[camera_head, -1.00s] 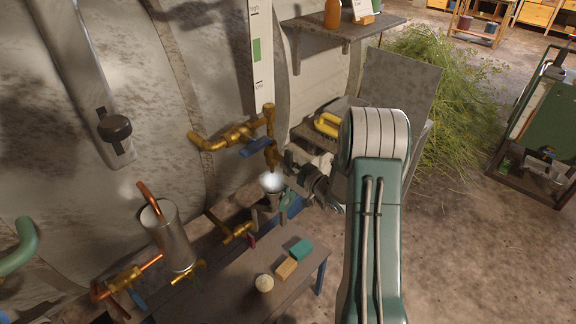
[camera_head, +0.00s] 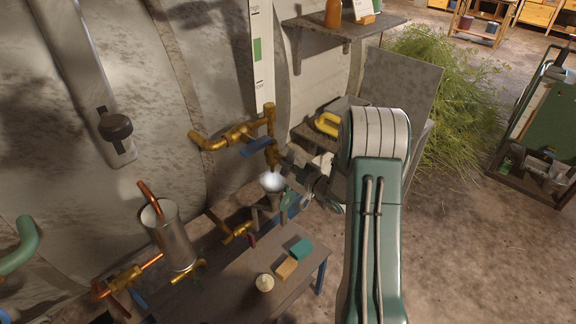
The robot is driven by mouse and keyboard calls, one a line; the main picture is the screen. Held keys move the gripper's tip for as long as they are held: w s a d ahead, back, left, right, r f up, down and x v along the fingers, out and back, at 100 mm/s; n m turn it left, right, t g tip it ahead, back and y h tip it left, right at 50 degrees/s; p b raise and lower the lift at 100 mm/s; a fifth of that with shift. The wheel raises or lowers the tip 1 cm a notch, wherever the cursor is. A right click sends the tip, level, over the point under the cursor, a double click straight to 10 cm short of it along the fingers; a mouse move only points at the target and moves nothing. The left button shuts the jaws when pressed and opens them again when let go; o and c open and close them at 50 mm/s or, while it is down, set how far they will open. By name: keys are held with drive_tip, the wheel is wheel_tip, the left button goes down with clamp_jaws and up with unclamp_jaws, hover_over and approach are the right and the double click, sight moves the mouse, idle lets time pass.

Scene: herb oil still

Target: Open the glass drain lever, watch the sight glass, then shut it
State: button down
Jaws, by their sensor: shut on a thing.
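A brass drain pipe (camera_head: 270,125) comes down below a tall white gauge strip (camera_head: 261,55) with a green band, on the pale still wall. A brass valve with a blue lever (camera_head: 256,147) joins it from the left. My gripper (camera_head: 284,163) is at the right of the pipe's lower brass end, shut on a small part there. That part looks like the glass drain lever, but the fingers hide most of it. No liquid level can be made out.
A metal cylinder (camera_head: 171,238) with copper and brass pipes stands at lower left. A small table (camera_head: 235,283) holds teal and yellow blocks and a cream round object. A shelf (camera_head: 350,28) juts out above.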

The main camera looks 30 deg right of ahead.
drive_tip(key=m, duration=0.6)
drive_tip(key=shift+r, duration=0.1)
drive_tip(key=m, duration=0.5)
drive_tip(key=shift+m, duration=0.4)
drive_tip(key=c, duration=0.6)
unclamp_jaws()
drive_tip(key=shift+d, duration=0.1)
drive_tip(key=shift+c, duration=0.2)
drive_tip(key=v, duration=1.2)
